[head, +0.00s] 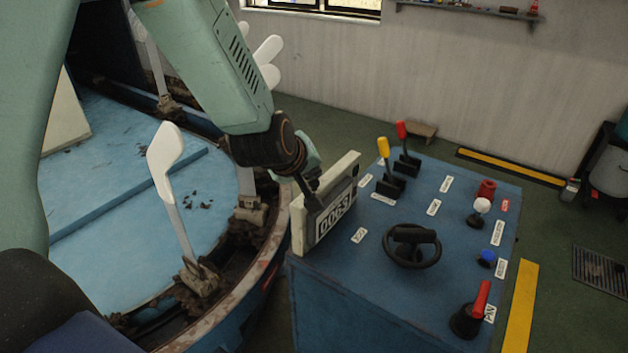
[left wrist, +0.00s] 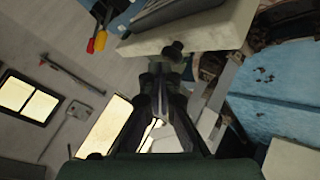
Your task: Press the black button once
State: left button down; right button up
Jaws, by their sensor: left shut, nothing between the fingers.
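My left gripper (head: 312,200) reaches down from the upper left in the head view, to the cream-framed counter display (head: 299,228) on the blue console (head: 345,300). Its fingers are shut and empty. In the left wrist view, the fingertips (left wrist: 165,72) are close to a small black button (left wrist: 174,49) on the cream side of the display box (left wrist: 215,38). I cannot tell whether they touch it. In the head view the button does not show clearly; the gripper covers that area. My right gripper is in neither view.
The console carries a black steering wheel (head: 412,246), a yellow lever (head: 384,150), a red lever (head: 402,132), a white knob (head: 482,205), a blue button (head: 487,256) and a red-handled lever (head: 480,298). A round blue-floored platform (head: 130,235) with white paddle-like posts (head: 166,160) stands left.

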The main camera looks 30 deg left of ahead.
aim_at(312, 183)
pick_arm(q)
jog(key=shift+s+f+b, duration=0.1)
jog(key=shift+f+b, duration=0.2)
jog(key=shift+f, duration=0.15)
dwell(0.4)
dwell(0.3)
jog(key=shift+r+p, duration=1)
jog(key=shift+r, duration=0.1)
jog(key=shift+r+p, duration=0.45)
notch_tip(312, 183, up, 4)
jog(key=p, duration=0.4)
jog(key=shift+r, duration=0.15)
